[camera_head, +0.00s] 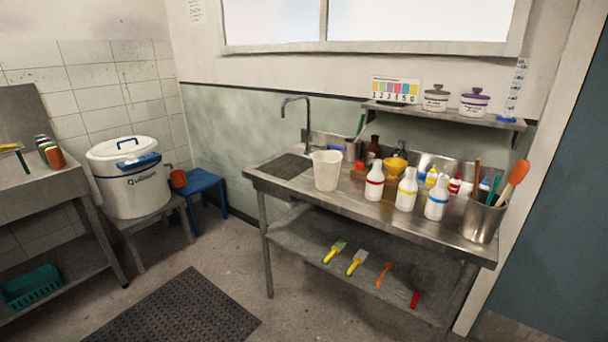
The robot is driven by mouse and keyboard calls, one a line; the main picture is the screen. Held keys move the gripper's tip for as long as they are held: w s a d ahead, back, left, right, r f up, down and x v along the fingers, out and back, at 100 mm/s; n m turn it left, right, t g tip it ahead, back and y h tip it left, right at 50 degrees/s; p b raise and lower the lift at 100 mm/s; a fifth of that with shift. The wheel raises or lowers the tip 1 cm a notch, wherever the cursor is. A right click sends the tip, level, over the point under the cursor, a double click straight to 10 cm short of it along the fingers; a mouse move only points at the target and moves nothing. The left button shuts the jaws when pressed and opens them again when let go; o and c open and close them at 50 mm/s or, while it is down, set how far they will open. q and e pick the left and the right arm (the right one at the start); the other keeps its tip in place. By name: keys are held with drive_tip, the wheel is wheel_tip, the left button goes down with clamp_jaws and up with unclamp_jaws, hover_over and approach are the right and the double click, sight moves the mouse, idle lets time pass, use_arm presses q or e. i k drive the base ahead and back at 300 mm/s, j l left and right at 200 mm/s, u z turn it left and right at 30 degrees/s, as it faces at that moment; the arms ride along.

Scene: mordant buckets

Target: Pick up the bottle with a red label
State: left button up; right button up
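A white bottle with a red band (374,184) stands upright on the steel bench (283,187), right of a white bucket (326,172). To its right stand two similar white bottles, one with a yellow band (406,191) and one with a blue band (437,197). The red-banded bottle is the leftmost of the three and its front is unobstructed. Neither of my grippers shows in the head view.
A steel pot (481,221) with tools stands at the bench's right end. Brushes lie on the lower shelf (310,235). Floor before the bench is mostly clear, with a dark mat (182,312).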

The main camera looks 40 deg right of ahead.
sight(375, 180)
drive_tip(key=i+z, duration=0.15)
drive_tip(key=i, duration=0.25)
drive_tip(key=i+j+z, duration=0.15)
drive_tip(key=i, duration=0.25)
drive_tip(key=i+j+z, duration=0.15)
drive_tip(key=i, duration=0.2)
